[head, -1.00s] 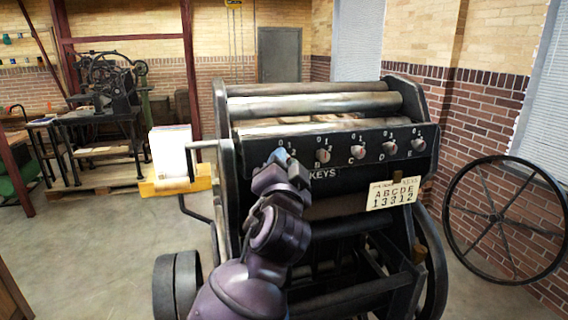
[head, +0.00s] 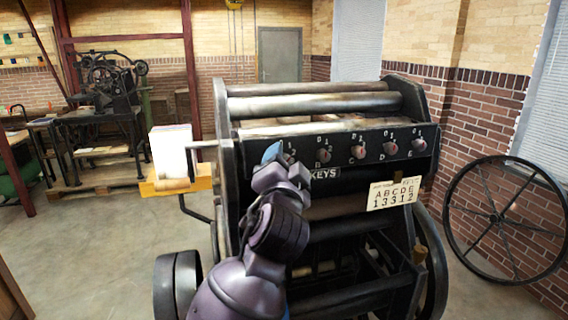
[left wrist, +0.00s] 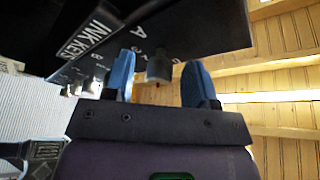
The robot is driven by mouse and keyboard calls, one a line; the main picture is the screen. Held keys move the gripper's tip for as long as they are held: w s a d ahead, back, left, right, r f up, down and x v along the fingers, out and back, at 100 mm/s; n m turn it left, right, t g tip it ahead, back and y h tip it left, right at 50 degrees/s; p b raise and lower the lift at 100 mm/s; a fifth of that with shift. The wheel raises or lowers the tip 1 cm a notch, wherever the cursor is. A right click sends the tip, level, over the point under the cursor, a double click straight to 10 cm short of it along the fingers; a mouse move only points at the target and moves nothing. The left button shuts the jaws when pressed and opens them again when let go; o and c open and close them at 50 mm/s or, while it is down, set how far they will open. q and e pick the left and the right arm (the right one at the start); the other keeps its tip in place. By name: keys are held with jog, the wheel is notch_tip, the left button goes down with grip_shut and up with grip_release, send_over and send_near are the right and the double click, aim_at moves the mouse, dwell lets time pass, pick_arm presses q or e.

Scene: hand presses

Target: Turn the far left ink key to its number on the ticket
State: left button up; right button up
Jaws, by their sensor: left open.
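The far left ink key, A, is hidden behind my left gripper (head: 272,153) in the head view. In the left wrist view a round metal key (left wrist: 158,68) beside the letter A shows between the two blue fingertips of the open left gripper (left wrist: 160,63). Gaps show on both sides of it, and I cannot tell how deep it sits between them. The cream ticket (head: 393,194) on the press front reads A B C D E over 1 3 3 1 2. The key's pointing is unclear. My right gripper is out of view.
The other keys, B (head: 323,156), C (head: 358,152), D (head: 390,148) and E (head: 419,145), run rightward along the black key rail. A paper stack (head: 172,150) stands left of the press. A large spoked wheel (head: 505,220) leans at the right wall.

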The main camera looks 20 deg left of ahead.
pick_arm(q)
jog(key=b+v, duration=0.2)
jog(key=v, duration=0.9)
jog(key=shift+b, duration=0.3)
jog(key=shift+w, duration=0.1)
